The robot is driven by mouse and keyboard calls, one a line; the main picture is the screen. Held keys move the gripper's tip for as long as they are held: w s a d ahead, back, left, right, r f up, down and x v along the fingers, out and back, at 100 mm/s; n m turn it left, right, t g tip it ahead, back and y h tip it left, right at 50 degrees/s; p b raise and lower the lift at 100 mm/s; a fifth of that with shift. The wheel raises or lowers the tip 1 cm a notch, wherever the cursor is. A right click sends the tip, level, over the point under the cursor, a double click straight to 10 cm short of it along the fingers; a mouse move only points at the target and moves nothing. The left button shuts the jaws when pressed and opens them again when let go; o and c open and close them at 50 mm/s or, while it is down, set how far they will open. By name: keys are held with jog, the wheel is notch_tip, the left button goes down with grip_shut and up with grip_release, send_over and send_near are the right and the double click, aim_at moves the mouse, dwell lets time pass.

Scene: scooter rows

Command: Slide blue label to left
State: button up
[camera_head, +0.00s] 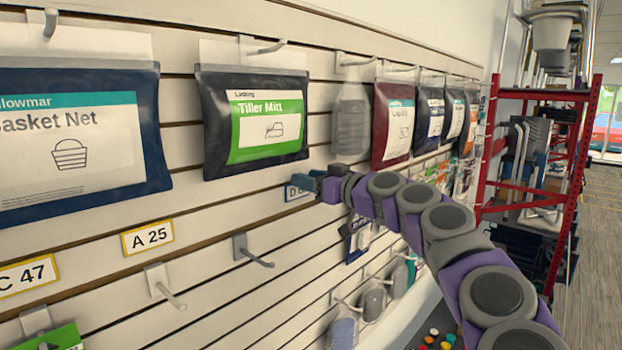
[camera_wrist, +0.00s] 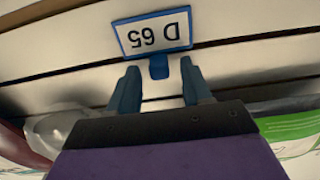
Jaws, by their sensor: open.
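The blue-bordered label "D 65" (camera_head: 297,193) is on the slatted wall below the Tiller Mitt pouch, partly hidden by my gripper (camera_head: 308,182). In the wrist view the label (camera_wrist: 153,33) appears upside down, with a small blue tab (camera_wrist: 159,68) at its edge nearest my gripper (camera_wrist: 158,67). My gripper is open, with its two blue fingers pointing at the wall. The tab shows between the fingertips, with a gap on each side. I cannot tell how deep the fingers reach around it.
Yellow-bordered labels "A 25" (camera_head: 148,237) and "C 47" (camera_head: 27,276) are farther left. A bare hook (camera_head: 254,250) juts out below. The Tiller Mitt pouch (camera_head: 257,118) hangs above, and a clear bottle-shaped pack (camera_head: 351,118) hangs right of it. A red rack (camera_head: 573,180) stands at right.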

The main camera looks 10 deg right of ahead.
grip_shut()
dwell(0.4)
